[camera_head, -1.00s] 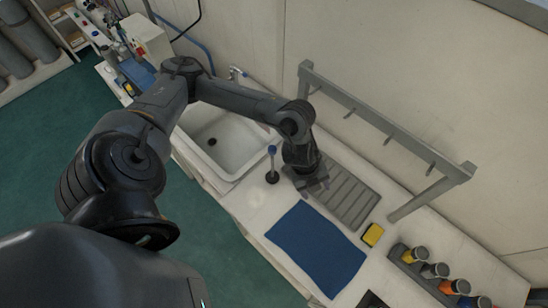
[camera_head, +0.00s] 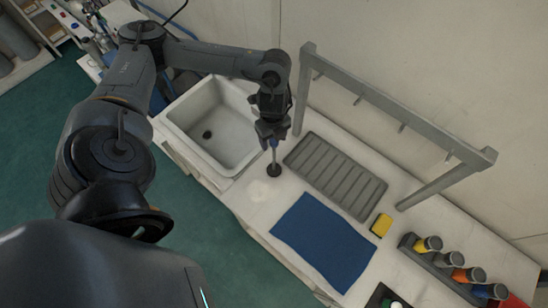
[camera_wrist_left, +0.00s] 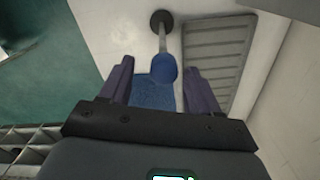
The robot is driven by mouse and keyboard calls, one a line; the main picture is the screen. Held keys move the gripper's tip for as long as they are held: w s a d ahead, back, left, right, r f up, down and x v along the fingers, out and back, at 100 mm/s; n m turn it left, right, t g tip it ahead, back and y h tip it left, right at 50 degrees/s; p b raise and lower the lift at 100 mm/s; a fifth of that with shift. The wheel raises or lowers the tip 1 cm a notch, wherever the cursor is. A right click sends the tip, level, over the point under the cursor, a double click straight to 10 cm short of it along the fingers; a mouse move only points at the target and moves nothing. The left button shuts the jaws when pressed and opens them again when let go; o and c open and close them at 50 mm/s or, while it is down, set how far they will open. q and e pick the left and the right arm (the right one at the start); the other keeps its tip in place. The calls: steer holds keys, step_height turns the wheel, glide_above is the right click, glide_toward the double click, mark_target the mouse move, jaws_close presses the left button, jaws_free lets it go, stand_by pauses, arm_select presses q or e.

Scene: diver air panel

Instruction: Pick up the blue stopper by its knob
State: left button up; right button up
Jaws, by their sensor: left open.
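The blue stopper stands on the white counter beside the sink. In the head view its dark round base (camera_head: 273,170) and part of its stem show, with my left gripper (camera_head: 271,140) just above and over its top. In the left wrist view the stopper's blue knob (camera_wrist_left: 165,69) lies between the two fingers of my left gripper (camera_wrist_left: 161,78), with clear gaps on both sides. The grey stem leads from the knob to the dark base. My left gripper is open and empty. My right gripper is not in view.
The white sink (camera_head: 226,165) is left of the stopper. A grey ribbed drainboard (camera_head: 335,178) lies to its right, under a grey rack (camera_head: 390,112). A blue mat (camera_head: 323,243), a yellow sponge (camera_head: 381,224) and a holder with several coloured-banded containers (camera_head: 430,262) are further right.

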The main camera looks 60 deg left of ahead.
arm_select(q)
glide_above(274, 157)
steer(key=shift+w+a+f+p, duration=0.1)
steer(key=shift+a+f+p, duration=0.1)
steer(key=shift+f, duration=1.05)
steer(key=shift+w+a+f+p, duration=0.1)
steer(key=shift+f+p, duration=0.1)
steer(key=shift+f, duration=1)
jaws_close()
